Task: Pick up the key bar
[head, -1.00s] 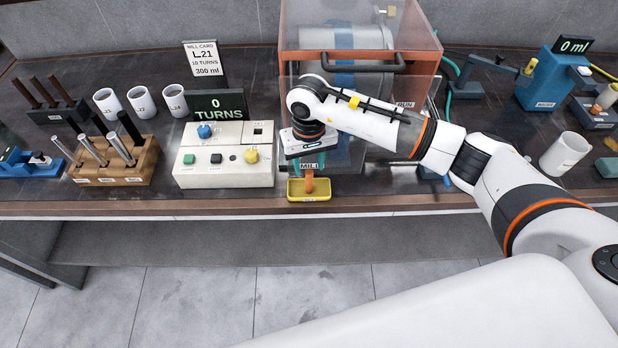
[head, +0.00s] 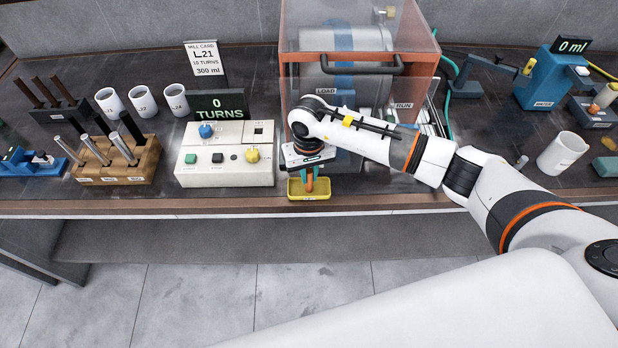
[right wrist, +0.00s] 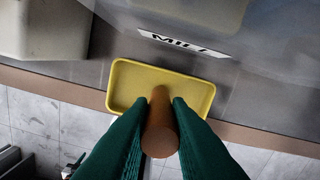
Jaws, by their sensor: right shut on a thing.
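The key bar (right wrist: 160,128) is an orange-brown rod, seen close up in the right wrist view. It stands up between the green fingers of my right gripper (right wrist: 156,108), which are shut on it. Its lower end is over or in the shallow yellow tray (right wrist: 125,82); I cannot tell whether it touches the tray. In the head view the key bar (head: 310,184) shows just below my right gripper (head: 310,172), at the tray (head: 326,187) on the bench's front edge. My left gripper is not in view.
The mill (head: 392,100), with its clear guard and dark handle, stands right behind my right gripper. A control box (head: 225,172) with buttons is close on the left. A wooden rod rack (head: 140,170) is farther left. A white cup (head: 563,152) stands at the right.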

